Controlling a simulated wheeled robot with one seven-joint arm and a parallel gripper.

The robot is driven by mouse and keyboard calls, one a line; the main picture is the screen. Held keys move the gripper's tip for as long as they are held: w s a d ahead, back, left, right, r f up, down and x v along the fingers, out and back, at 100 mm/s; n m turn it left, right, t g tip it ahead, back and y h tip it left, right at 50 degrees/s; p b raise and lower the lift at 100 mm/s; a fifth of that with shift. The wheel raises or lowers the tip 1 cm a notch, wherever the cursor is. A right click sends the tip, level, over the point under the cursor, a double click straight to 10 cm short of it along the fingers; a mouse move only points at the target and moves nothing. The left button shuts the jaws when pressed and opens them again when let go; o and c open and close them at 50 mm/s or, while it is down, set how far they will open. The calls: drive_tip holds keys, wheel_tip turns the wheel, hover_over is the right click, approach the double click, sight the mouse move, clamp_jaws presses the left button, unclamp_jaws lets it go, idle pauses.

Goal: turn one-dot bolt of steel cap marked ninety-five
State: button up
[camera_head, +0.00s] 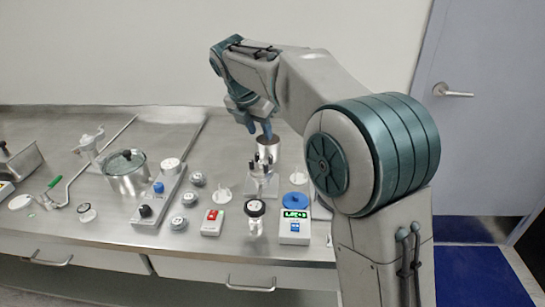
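My gripper (260,131) points down over the back middle of the steel bench, its blue fingers just above a shiny steel cylinder (267,150). This cylinder sits on top of a clear stand (262,184). One finger appears to overlap the cylinder's top; I cannot tell whether it touches. Whether the fingers are open or shut on something small is too small to make out. Several small round steel caps lie on the bench, at the back (198,179), middle (190,198) and front (178,223). Their markings, dots and bolts cannot be read from here.
The bench also holds a lidded steel pot (127,172), a grey control block (158,200), a red-topped box (212,222), a black-capped jar (255,216) and a scale with green display (295,226). My arm hides the bench's right end.

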sight(270, 156)
drive_tip(key=b+x, duration=0.1)
drive_tip(key=x, duration=1)
drive_tip(key=shift+w+d+f, duration=0.15)
drive_tip(key=shift+f, duration=0.2)
drive_tip(key=shift+c, duration=0.3)
clamp_jaws()
drive_tip(key=shift+r+p, duration=0.15)
drive_tip(key=shift+p, duration=0.2)
